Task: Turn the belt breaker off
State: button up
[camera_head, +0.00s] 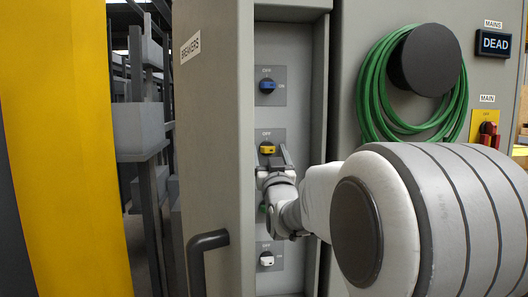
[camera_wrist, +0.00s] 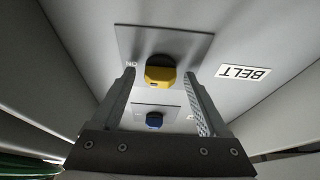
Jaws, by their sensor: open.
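The belt breaker is a yellow rotary knob (camera_head: 267,148) on a grey plate, second from the top in the breaker cabinet. Its plate reads OFF above, and the knob looks turned sideways, toward the ON side. In the wrist view the yellow knob (camera_wrist: 160,72) appears upside down beside the BELT label (camera_wrist: 243,72). My gripper (camera_wrist: 161,76) is open, its fingers on either side of the knob in that view; contact cannot be told. In the head view my gripper (camera_head: 273,166) is just below the knob.
A blue knob (camera_head: 268,86) is above and a white knob (camera_head: 266,259) below; a green one is mostly hidden by my arm. The open cabinet door (camera_head: 212,120) stands close on the left. A green hose (camera_head: 371,92) and a DEAD mains display (camera_head: 495,43) are on the right.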

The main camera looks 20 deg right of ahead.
grip_shut()
dwell(0.3)
jog(key=shift+f+n+b, duration=0.1)
jog(key=shift+n+b, duration=0.3)
jog(key=shift+b, duration=0.05)
jog(key=n+y+b, duration=0.2)
jog(key=n+b, duration=0.1)
jog(key=n, duration=0.1)
jog(key=n+y, duration=0.1)
jog(key=n, duration=0.2)
jog(key=n+y+b, duration=0.1)
jog(key=n+y, duration=0.1)
jog(key=n, duration=0.1)
jog(key=shift+s+d+r, duration=0.1)
jog(key=shift+d+r, duration=0.05)
jog(key=shift+r, duration=0.05)
jog(key=n+y, duration=0.1)
jog(key=n, duration=0.1)
jog(key=n+g+y+p, duration=0.1)
jog(key=n, duration=0.1)
jog(key=n+y+p, duration=0.1)
jog(key=n, duration=0.1)
jog(key=shift+r+n+g, duration=0.25)
jog(key=shift+n+g, duration=0.15)
jog(key=n+p, duration=0.1)
jog(key=n, duration=0.1)
jog(key=n+g+p, duration=0.1)
jog(key=n+p, duration=0.1)
jog(key=shift+n+g, duration=0.3)
jog(key=shift+n, duration=0.1)
